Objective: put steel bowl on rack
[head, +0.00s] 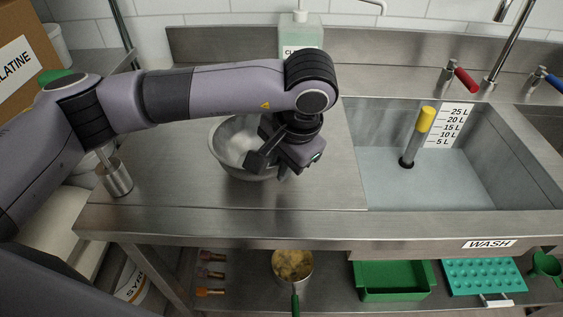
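The steel bowl (229,138) stands upright on the steel counter, left of the sink. It looks empty where its inside shows. My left arm reaches across from the left, and my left gripper (268,169) is at the right side of the bowl, pointing down. Its dark fingers look spread apart, one over the bowl and one near its right rim. The gripper hides the bowl's right part, and I cannot tell whether it touches the rim. My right gripper is out of view. I cannot make out a rack for certain.
The sink (440,190) on the right holds a yellow-topped pipe (425,119). A soap bottle (301,32) stands behind my arm. A steel cylinder (117,180) stands at the counter's left. The lower shelf holds a pot (292,264), a green tray (392,294) and a teal mould (484,277).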

